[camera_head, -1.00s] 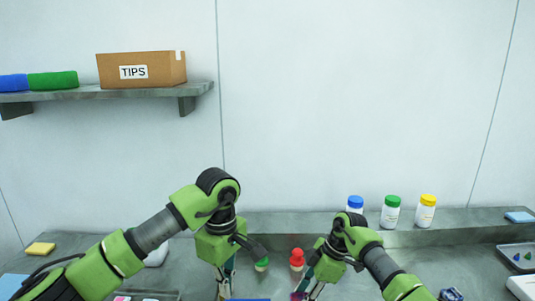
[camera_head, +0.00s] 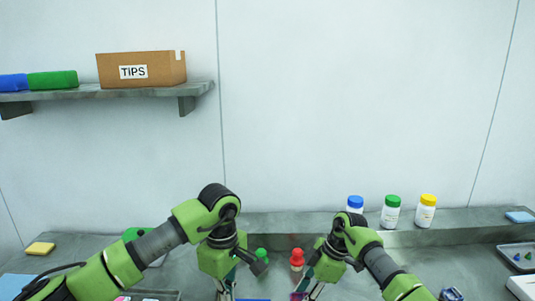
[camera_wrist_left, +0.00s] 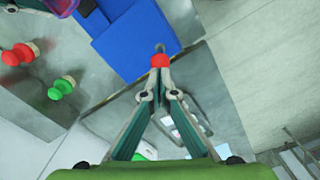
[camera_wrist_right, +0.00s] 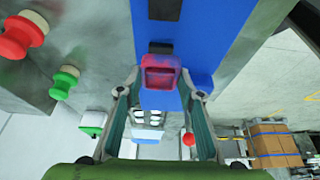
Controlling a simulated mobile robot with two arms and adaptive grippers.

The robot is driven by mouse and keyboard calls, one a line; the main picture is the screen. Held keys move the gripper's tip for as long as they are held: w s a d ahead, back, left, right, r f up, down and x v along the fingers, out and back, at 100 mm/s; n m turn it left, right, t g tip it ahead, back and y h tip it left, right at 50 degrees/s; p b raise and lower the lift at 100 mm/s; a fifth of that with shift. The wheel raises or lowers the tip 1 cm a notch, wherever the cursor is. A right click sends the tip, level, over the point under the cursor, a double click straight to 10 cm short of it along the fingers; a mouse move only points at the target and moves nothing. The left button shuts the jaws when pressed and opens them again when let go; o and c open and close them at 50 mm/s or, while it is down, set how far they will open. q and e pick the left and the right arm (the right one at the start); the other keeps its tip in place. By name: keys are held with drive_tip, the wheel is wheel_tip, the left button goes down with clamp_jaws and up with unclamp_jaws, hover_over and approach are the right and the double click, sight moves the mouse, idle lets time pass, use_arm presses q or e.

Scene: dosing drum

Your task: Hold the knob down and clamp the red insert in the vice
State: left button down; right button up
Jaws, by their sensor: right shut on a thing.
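The blue vice (camera_wrist_right: 205,35) runs through the right wrist view; its blue body (camera_wrist_left: 130,40) also shows in the left wrist view. My right gripper (camera_wrist_right: 162,75) has a finger on each side of the pinkish-red insert (camera_wrist_right: 161,62) and is shut on it, at the blue vice. My left gripper (camera_wrist_left: 160,70) has its fingertips together at a round red knob (camera_wrist_left: 160,60). The tips overlap the knob in that view; whether they touch it I cannot tell. In the head view both gripper tips are near or past the bottom edge.
Three capped bottles (camera_head: 391,212) stand on the back ledge. A yellow sponge (camera_head: 40,248) lies at left. A tray (camera_head: 518,258) is at far right.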

use_arm(q)
drive_tip(key=shift+f, duration=0.3)
drive_tip(key=shift+f, duration=0.95)
drive_tip(key=shift+s+f, duration=0.15)
drive_tip(key=shift+f, duration=3.1)
use_arm(e)
drive_tip(key=shift+f, duration=2.35)
drive_tip(key=shift+f, duration=0.1)
drive_tip(key=shift+f, duration=0.85)
